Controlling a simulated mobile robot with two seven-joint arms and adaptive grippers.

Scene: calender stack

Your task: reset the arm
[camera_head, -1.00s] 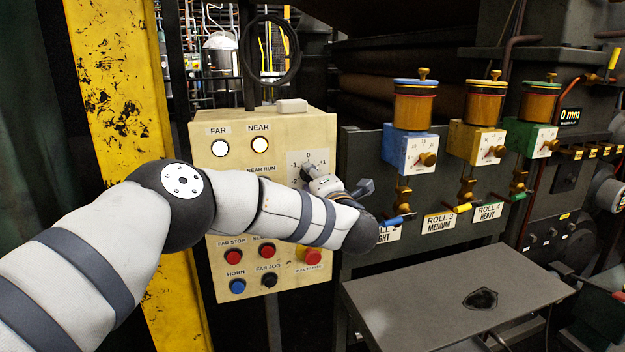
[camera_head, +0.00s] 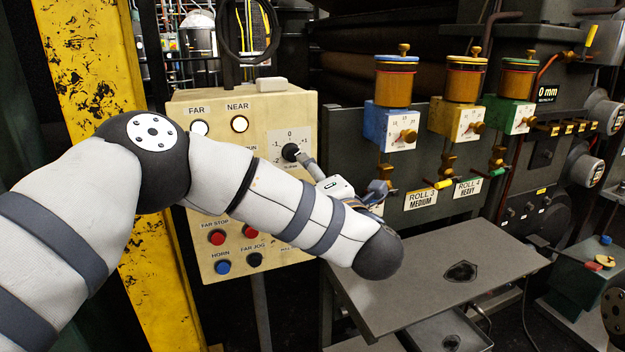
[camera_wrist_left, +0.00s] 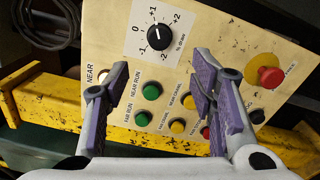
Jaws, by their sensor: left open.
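My left arm crosses the front of the cream control panel (camera_head: 187,115) in the head view. My left gripper (camera_head: 340,178) is open and empty at the panel's right side, partly hidden by my wrist. One finger reaches close to the black dial knob (camera_head: 290,151); I cannot tell from the head view whether they touch. In the left wrist view the open gripper (camera_wrist_left: 150,78) has purple-padded fingers spread in front of the panel (camera_wrist_left: 110,45), with nothing between them. The knob (camera_wrist_left: 162,38) shows beyond the fingers, apart from them.
A yellow post (camera_head: 95,75) stands left of the panel. A grey table (camera_head: 400,295) lies below my wrist. Blue (camera_head: 390,125), yellow (camera_head: 457,120) and green (camera_head: 507,115) oiler boxes line the machine at right. Red (camera_head: 217,237) and blue (camera_head: 223,267) buttons sit low on the panel.

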